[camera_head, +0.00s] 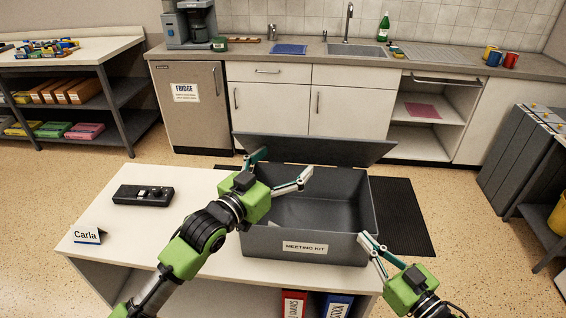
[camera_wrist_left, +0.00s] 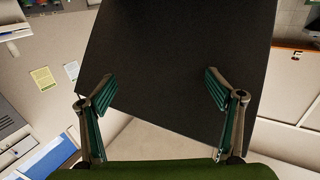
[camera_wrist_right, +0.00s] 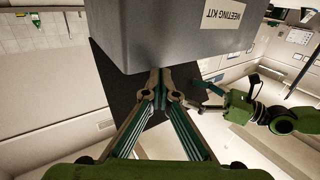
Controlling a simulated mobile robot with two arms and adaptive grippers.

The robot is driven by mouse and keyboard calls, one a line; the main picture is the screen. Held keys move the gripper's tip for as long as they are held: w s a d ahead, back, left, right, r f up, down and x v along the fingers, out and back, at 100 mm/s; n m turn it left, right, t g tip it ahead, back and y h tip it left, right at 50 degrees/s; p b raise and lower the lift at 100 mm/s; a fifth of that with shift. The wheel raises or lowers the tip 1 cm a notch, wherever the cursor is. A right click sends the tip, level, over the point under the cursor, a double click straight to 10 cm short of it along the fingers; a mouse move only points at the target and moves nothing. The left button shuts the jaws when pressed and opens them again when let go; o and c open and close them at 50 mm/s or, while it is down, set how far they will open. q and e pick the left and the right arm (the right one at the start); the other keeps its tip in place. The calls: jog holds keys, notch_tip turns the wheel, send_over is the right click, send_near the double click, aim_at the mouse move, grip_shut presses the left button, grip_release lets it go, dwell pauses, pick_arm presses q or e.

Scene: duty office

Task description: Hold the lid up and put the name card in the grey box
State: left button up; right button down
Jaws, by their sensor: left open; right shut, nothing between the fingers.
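The name card (camera_head: 86,235), a small white tent card reading "Carla", stands at the left front of the white table. The grey box (camera_head: 262,238), labelled "MEETING KIT", stands at the table's right; its inside looks empty. Its lid (camera_head: 330,150) is raised along the back edge. My left gripper (camera_head: 281,166) is open over the box, in front of the lid; the dark lid fills the middle of the left wrist view (camera_wrist_left: 180,60). I cannot tell whether it touches the lid. My right gripper (camera_head: 365,240) is shut and empty by the box's front right corner.
A black device (camera_head: 143,195) with buttons lies on the table behind the name card. The table (camera_head: 120,260) is clear between card and box. Red and blue binders (camera_head: 294,303) stand on the shelf below. A dark mat (camera_head: 405,215) lies on the floor behind.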

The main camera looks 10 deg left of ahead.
jog(key=shift+f, duration=0.15)
jog(key=shift+f, duration=1.6)
jog(key=s, duration=0.9)
dwell(0.4)
